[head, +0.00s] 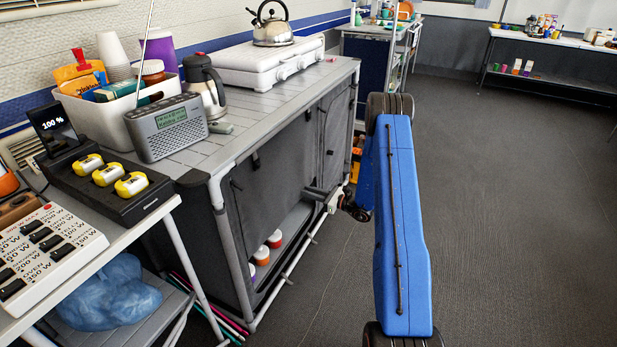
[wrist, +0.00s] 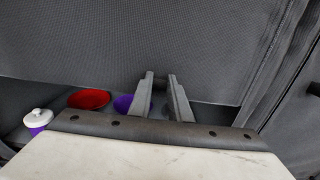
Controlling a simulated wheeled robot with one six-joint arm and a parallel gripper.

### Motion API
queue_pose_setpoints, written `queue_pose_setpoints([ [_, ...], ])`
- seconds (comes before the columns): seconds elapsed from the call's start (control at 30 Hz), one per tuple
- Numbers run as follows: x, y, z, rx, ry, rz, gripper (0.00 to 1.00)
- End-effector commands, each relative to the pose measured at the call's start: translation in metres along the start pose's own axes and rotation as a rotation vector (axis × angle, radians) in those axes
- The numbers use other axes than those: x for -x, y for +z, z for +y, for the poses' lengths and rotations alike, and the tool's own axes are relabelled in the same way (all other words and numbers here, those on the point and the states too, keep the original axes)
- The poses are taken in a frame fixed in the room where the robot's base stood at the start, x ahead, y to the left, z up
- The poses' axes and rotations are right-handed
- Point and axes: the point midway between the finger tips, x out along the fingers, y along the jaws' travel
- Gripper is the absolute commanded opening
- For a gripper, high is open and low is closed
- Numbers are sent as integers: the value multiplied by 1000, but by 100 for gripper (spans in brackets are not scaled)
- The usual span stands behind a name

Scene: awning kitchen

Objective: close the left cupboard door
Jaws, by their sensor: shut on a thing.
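The left cupboard door (head: 275,170) is a dark grey fabric panel on the front of the camp kitchen unit. Its lower edge is away from the bottom of the frame, and the opening below it shows the shelf inside. My gripper (head: 313,191) is at the lower right part of this door. In the wrist view the door (wrist: 130,40) fills the top, and my gripper (wrist: 161,88) has its fingers around a small dark tab (wrist: 160,81) at the door's lower edge. The tab is mostly hidden between the fingers.
Orange and white jars (head: 274,239) stand on the low shelf. A red bowl (wrist: 88,99) and a purple one (wrist: 124,103) show below the door. The right cupboard door (head: 336,130) looks shut. A side table (head: 110,235) stands at left; floor (head: 500,200) at right is clear.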

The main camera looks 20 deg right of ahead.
Motion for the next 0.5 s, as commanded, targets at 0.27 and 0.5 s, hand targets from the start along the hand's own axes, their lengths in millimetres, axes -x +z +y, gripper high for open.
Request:
queue_pose_setpoints([
  [0.27,1,-85,1,-6,0,2,0],
  [0.5,1,-153,2,-6,0,3,0],
])
